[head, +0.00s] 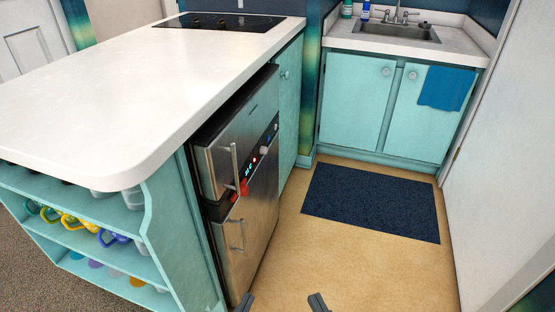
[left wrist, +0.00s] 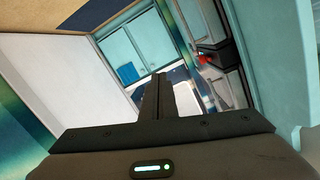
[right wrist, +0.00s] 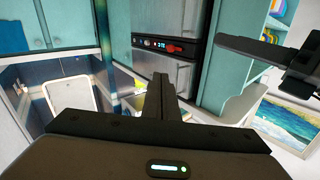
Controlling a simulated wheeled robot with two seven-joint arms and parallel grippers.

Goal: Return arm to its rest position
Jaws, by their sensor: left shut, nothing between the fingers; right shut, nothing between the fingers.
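My left gripper (head: 245,302) shows as a dark tip at the bottom edge of the head view, in front of the steel appliance. In the left wrist view (left wrist: 157,95) its fingers are together with nothing between them. My right gripper (head: 318,302) shows as a dark tip to the right of it, over the tan floor. In the right wrist view (right wrist: 160,92) its fingers are together and empty. My arms are mostly out of the head view. Neither gripper touches anything that I can see.
A white counter (head: 110,85) with open shelves of mugs stands at left, with a steel appliance (head: 255,200) on its side. A dark mat (head: 371,203) lies on clear tan floor. Behind are a sink (head: 395,33) and teal cabinets (head: 353,95) with a blue towel (head: 445,88).

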